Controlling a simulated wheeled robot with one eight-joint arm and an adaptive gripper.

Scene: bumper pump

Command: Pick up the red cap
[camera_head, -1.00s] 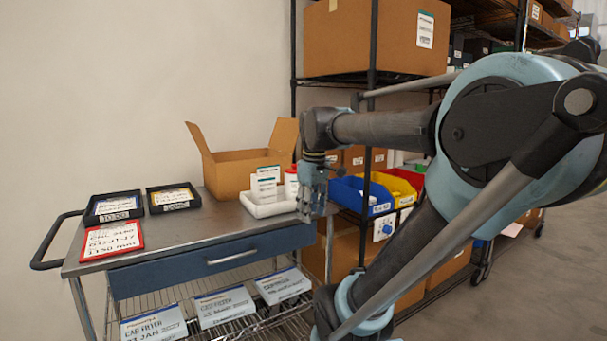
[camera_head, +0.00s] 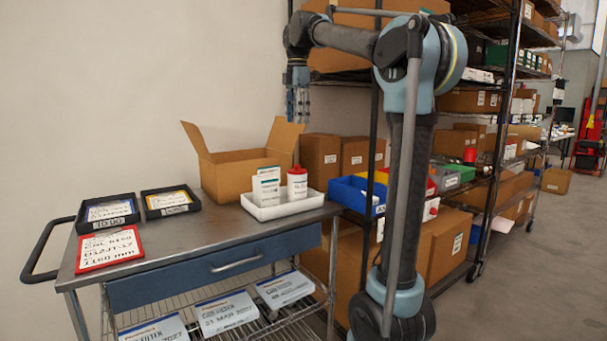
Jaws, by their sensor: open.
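A white bottle (camera_head: 297,185) with a red cap (camera_head: 297,168) on top stands upright in a white tray (camera_head: 283,208) on the cart. A white box with a printed label (camera_head: 266,187) stands beside it in the tray. My gripper (camera_head: 298,118) hangs fingers-down, higher in the picture than the cap and clear of it. It is open with nothing visible between its fingers. The bottle and cap are in plain view.
An open cardboard box (camera_head: 232,174) stands behind the tray. Two black trays (camera_head: 108,228) and a red-framed card (camera_head: 108,262) lie on the cart's left. A shelf rack with a blue bin (camera_head: 350,198) stands at the right. The front middle of the cart top is clear.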

